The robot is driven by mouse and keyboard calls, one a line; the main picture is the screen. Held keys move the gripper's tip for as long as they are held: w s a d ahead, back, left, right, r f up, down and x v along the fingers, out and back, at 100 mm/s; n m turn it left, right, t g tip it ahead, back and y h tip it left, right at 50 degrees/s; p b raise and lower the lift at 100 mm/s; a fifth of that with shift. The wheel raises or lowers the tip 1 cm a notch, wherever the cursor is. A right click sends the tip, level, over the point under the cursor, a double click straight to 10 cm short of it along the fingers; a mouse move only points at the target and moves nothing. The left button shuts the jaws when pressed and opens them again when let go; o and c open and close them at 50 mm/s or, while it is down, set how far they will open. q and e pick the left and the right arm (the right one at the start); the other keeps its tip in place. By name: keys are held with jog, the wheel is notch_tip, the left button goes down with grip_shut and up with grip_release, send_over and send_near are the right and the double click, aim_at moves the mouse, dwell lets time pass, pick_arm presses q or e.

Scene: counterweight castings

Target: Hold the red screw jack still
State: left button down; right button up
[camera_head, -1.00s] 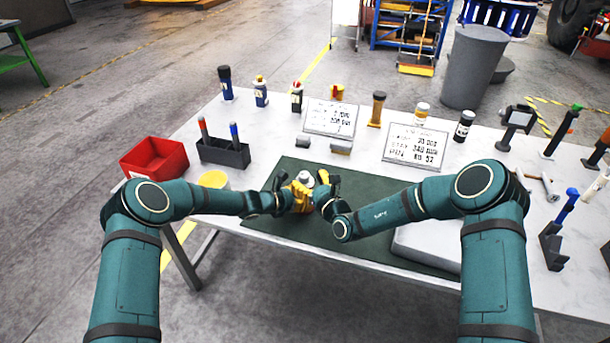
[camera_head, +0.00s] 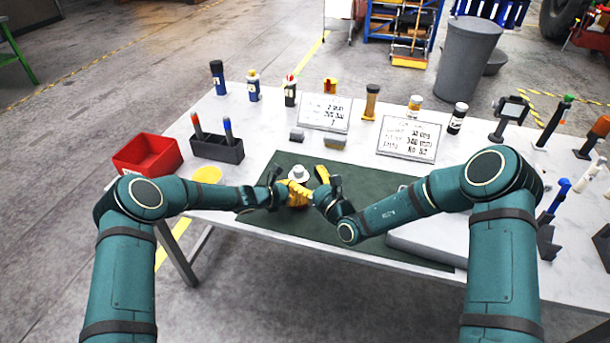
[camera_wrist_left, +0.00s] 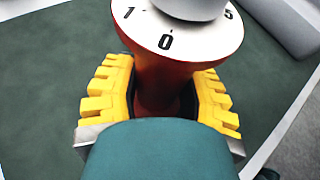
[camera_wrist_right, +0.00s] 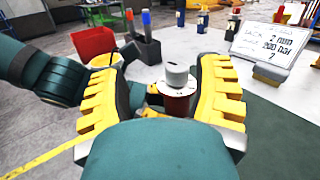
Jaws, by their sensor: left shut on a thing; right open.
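The red screw jack (camera_wrist_left: 160,75) stands on the dark green mat (camera_head: 270,222). It has a white dial with black numbers and a pale grey knob on top. In the left wrist view my left gripper (camera_wrist_left: 160,105) has its yellow fingers on both sides of the red body, shut on it. In the head view the jack's pale top (camera_head: 299,173) shows, while the grippers hide most of its body. My right gripper (camera_head: 322,182) is open beside it on the right. In the right wrist view the jack (camera_wrist_right: 178,103) appears between the open yellow fingers, apparently unclamped.
A red bin (camera_head: 148,168) and a dark holder with two markers (camera_head: 217,150) stand at the left. Two printed signs (camera_head: 408,138), small grey blocks and several bottles line the back. A pale grey slab (camera_head: 420,246) lies right of the jack, under my right arm.

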jog(key=s+a+r+n+g+y, duration=0.5)
jog(key=a+n+g, duration=0.3)
jog(key=n, duration=0.5)
jog(key=s+a+r+n+g+y, duration=0.35)
jog(key=a+r+n+g, duration=0.45)
jog(key=n, duration=0.4)
jog(key=n+t+h, duration=0.3)
jog(key=n+h, duration=2)
jog(key=n, duration=0.5)
send_near(298, 168)
jog(key=x, duration=1)
jog(key=shift+f, duration=0.1)
jog(key=shift+s, duration=0.1)
